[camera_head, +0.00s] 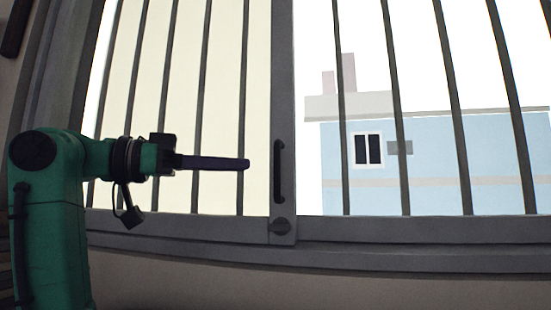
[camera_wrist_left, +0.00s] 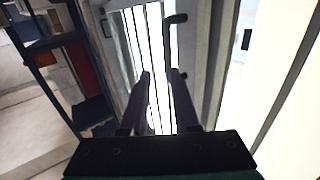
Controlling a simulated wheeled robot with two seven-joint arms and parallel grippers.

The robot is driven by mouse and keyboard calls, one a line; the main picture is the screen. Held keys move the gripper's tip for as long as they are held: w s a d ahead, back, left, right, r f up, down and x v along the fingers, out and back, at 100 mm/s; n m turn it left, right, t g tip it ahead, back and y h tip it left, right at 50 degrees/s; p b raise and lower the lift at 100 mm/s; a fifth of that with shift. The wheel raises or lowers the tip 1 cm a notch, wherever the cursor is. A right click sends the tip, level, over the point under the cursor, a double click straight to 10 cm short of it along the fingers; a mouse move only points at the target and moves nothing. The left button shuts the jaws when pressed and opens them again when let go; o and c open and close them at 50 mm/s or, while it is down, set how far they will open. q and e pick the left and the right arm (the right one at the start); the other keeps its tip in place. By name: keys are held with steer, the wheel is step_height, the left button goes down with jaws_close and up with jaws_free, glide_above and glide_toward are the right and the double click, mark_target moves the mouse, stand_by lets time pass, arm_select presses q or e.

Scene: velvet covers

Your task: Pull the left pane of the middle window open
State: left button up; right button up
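The window's left pane (camera_head: 225,120) is a grey-framed pane with a pale cream area and dark bars behind it. A dark vertical handle (camera_head: 279,171) sits on the grey upright at its right edge. The handle also shows in the left wrist view (camera_wrist_left: 170,38), beyond the fingertips. My left gripper (camera_head: 245,164) points right in the head view, its tips a little left of the handle in the picture. In the left wrist view its two dark fingers (camera_wrist_left: 162,73) are apart with nothing between them. My right gripper is not in view.
The grey sill (camera_head: 400,257) runs along the bottom. Dark vertical bars (camera_head: 397,100) cross the window. A pale blue building (camera_head: 440,160) shows outside. A dark shelf-like frame (camera_wrist_left: 50,45) stands left in the wrist view.

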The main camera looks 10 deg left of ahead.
arm_select(q)
steer(key=p, duration=0.2)
glide_above(277, 199)
steer(key=v, duration=0.3)
steer(key=shift+w, duration=0.35)
steer(key=x, duration=0.3)
steer(key=shift+w+a+f, duration=0.15)
steer(key=shift+w+f, duration=0.05)
steer(key=shift+f, duration=0.05)
steer(key=shift+s, duration=0.4)
steer(key=shift+w, duration=0.1)
steer(key=shift+c, duration=0.9)
steer(key=shift+w, duration=0.1)
jaws_close()
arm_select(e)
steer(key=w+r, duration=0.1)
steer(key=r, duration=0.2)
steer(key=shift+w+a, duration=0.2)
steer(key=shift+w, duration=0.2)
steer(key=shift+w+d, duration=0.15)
